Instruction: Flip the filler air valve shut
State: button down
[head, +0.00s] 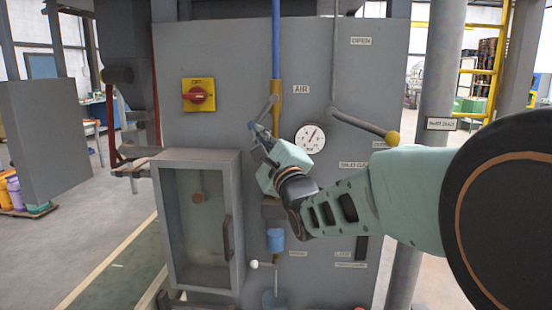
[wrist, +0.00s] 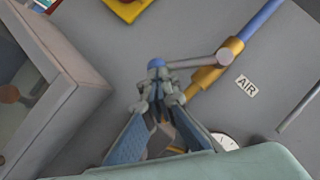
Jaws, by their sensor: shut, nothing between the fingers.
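The air valve is a brass body (head: 275,102) on a vertical blue pipe (head: 276,45), beside the AIR label (head: 301,89). It also shows in the wrist view (wrist: 220,66). Its grey lever (wrist: 195,62) sticks out from the brass body at an angle to the pipe, down and left in the head view, and ends in a blue knob (wrist: 156,63). My gripper (head: 257,132) is shut and empty, with its fingertips (wrist: 157,86) right at the knob. I cannot tell whether they touch it. The gripper partly hides the lever's end in the head view.
A glass-fronted box (head: 200,215) juts out below left of my gripper. A yellow-and-red switch (head: 198,95) is at upper left. A round gauge (head: 310,138) sits just right of my gripper. A second lever with a yellow knob (head: 392,137) is farther right.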

jog(key=a+m+t+b, duration=0.1)
jog(key=m+b, duration=0.1)
jog(key=b, duration=0.1)
jog(key=a+m+t+h+b, duration=0.1)
jog(key=m+b, duration=0.1)
jog(key=b, duration=0.1)
jog(key=shift+w+a+r+h, duration=0.1)
jog(key=shift+r+h, duration=0.05)
jog(key=shift+h, duration=0.15)
jog(key=shift+w+a+r+m+t+h+b, duration=0.1)
jog(key=shift+a+r+m+t+h+b, duration=0.6)
jog(key=shift+m+b, duration=0.95)
jog(key=shift+s+a+r+m+t+h+b, duration=0.15)
jog(key=shift+r+m+t+h+b, duration=0.4)
jog(key=shift+m+h+b, duration=0.9)
jog(key=shift+w+a+r+m+t+h+b, duration=0.15)
jog(key=shift+a+r+m+t+h+b, duration=0.45)
jog(key=shift+m+b, duration=1.3)
jog(key=shift+d+r+g+h, duration=0.2)
jog(key=shift+r+g+h, duration=0.05)
jog(key=shift+r, duration=0.05)
jog(key=shift+f, duration=0.1)
